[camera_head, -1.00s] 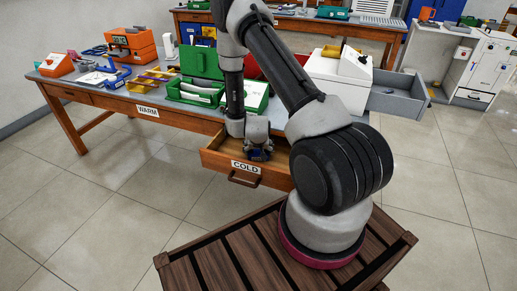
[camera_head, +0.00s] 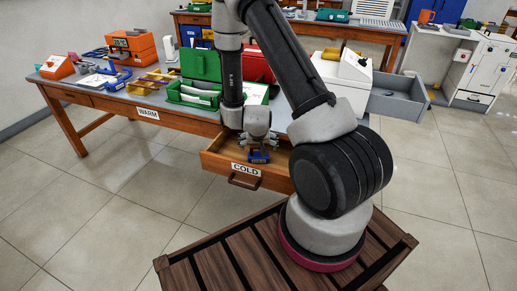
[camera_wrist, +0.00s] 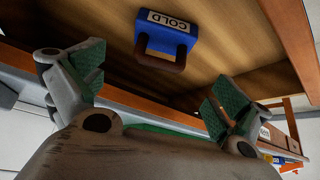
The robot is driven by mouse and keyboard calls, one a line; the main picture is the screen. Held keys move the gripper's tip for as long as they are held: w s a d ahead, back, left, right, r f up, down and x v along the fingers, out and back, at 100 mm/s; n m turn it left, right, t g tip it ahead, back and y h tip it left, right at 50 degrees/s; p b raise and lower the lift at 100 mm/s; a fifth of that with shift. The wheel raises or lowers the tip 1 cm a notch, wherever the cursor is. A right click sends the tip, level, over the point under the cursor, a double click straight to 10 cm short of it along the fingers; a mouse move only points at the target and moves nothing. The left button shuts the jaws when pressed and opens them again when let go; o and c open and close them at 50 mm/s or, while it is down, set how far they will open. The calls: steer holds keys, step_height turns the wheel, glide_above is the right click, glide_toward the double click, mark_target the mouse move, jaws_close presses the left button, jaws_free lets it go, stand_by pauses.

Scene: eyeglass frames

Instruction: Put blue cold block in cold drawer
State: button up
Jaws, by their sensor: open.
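The blue cold block (camera_head: 258,156), with a white COLD label and a brown handle, lies in the open cold drawer (camera_head: 225,161). In the wrist view the block (camera_wrist: 178,42) rests on the wooden floor of the drawer (camera_wrist: 225,70), with its handle toward my gripper. My gripper (camera_head: 258,143) is above the drawer, just over the block. In the wrist view my gripper (camera_wrist: 150,85) has its green-padded fingers spread wide, with nothing between them, and the block is apart from them.
The table (camera_head: 150,103) behind the drawer carries green bins (camera_head: 195,95), an orange box (camera_head: 132,45) and a white box (camera_head: 343,75). A grey drawer (camera_head: 398,100) stands open at the right.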

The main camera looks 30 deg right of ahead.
steer(key=s+a+r+n+y, duration=0.2)
steer(key=a+r, duration=0.2)
steer(key=r, duration=0.8)
steer(key=s+a+r+n+y, duration=0.1)
steer(key=s+a+r+y, duration=0.2)
steer(key=r, duration=1)
steer(key=s+d+r+n, duration=0.1)
steer(key=s+r, duration=0.5)
steer(key=s, duration=0.4)
steer(key=s+d+r+n+g+h, duration=0.1)
steer(key=s+r+n, duration=0.1)
steer(key=s+r, duration=0.5)
steer(key=s, duration=0.4)
steer(key=shift+r+h, duration=0.15)
steer(key=shift+h, duration=0.15)
